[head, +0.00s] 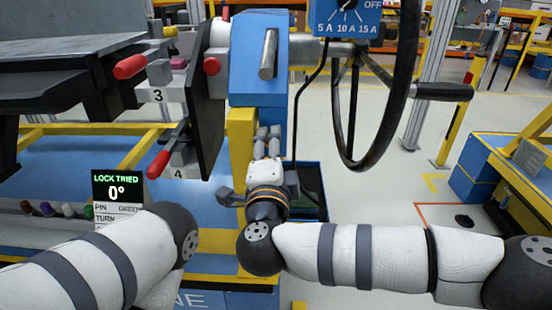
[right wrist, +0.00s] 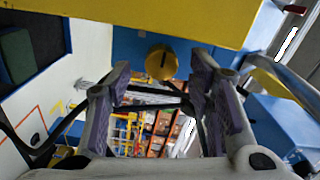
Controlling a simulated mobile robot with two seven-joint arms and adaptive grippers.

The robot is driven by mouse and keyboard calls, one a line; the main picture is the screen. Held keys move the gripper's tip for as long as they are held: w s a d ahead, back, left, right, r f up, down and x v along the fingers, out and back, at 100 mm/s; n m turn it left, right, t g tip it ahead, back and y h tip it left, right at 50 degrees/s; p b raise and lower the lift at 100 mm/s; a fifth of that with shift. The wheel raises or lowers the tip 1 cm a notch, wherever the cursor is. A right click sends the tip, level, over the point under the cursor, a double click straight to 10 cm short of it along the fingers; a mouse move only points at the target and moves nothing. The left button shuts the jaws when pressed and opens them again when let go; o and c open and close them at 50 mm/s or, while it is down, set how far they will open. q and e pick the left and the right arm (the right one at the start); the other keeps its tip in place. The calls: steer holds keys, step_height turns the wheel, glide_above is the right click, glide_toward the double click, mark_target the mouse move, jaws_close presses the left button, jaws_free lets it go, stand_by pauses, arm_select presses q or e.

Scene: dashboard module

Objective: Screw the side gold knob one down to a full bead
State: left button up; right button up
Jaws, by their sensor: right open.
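The gold knob (right wrist: 161,62) shows in the right wrist view as a round brass face with a dark slot, on a blue surface below a yellow beam. My right gripper (right wrist: 160,75) is open, one finger on either side of the knob in that picture. I cannot tell whether the fingers touch it. In the head view my right gripper (head: 267,141) points up in front of the yellow block (head: 241,140), under the blue housing (head: 258,88). The knob cannot be made out there. My left arm is at lower left, but its gripper is not visible.
A black steering wheel (head: 338,110) with a side handle stands at right of the housing. Red-tipped levers (head: 131,66) stick out at left. A small display (head: 118,187) reads "LOCK TRIED 0°". Open floor lies to the right.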

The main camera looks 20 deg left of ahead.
steer(key=shift+w+a, duration=0.2)
steer(key=shift+w, duration=0.4)
steer(key=shift+r, duration=0.1)
jaws_close()
arm_select(q)
steer(key=shift+s+f, duration=0.2)
steer(key=shift+f, duration=0.1)
steer(key=shift+g, duration=0.4)
steer(key=shift+b+x, duration=2.3)
steer(key=shift+b, duration=0.15)
arm_select(e)
steer(key=shift+m, duration=6.7)
arm_select(q)
steer(key=shift+w+f, duration=0.1)
steer(key=shift+f, duration=0.05)
arm_select(e)
steer(key=shift+m, duration=0.3)
